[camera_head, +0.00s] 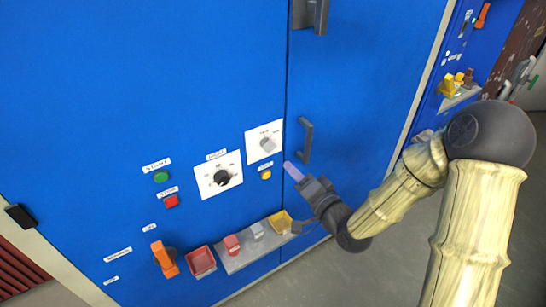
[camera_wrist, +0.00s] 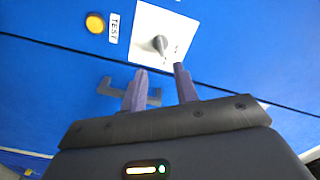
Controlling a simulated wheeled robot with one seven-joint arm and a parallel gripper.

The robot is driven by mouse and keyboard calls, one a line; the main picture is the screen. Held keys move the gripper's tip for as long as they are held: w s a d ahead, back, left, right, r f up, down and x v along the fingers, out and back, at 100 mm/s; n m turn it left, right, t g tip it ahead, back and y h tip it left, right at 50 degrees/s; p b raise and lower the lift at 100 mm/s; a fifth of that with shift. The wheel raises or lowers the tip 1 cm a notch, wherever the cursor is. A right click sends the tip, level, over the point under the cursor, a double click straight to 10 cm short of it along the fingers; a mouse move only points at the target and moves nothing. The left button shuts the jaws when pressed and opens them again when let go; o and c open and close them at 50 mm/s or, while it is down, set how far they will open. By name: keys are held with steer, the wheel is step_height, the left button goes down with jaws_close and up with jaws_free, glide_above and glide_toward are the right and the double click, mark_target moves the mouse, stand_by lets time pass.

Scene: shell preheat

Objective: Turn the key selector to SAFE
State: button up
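A grey selector knob (camera_head: 266,144) sits on a white plate (camera_head: 251,137) on the blue cabinet front; I take it for the key selector. In the wrist view the knob (camera_wrist: 160,44) stands out from its plate (camera_wrist: 180,24), ahead of my fingertips. The plate's lettering is too small to read, so I cannot tell the knob's setting. My gripper (camera_wrist: 160,71) is open and empty, its two purple fingers apart. In the head view my gripper (camera_head: 293,171) is right of and below the knob, without visible contact.
A yellow button (camera_head: 266,175) labelled TEST sits beside the plate. A black dial (camera_head: 221,178), green (camera_head: 161,177) and red (camera_head: 171,201) buttons are to the left. A dark door handle (camera_head: 305,140) juts out close to my gripper. An orange lever (camera_head: 165,260) and a grey ledge (camera_head: 240,261) are below.

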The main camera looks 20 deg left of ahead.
mark_target(272, 150)
steer(key=p+x, duration=0.1)
steer(key=x, duration=0.9)
steer(key=shift+w+a, duration=0.15)
steer(key=shift+a, duration=0.05)
jaws_close()
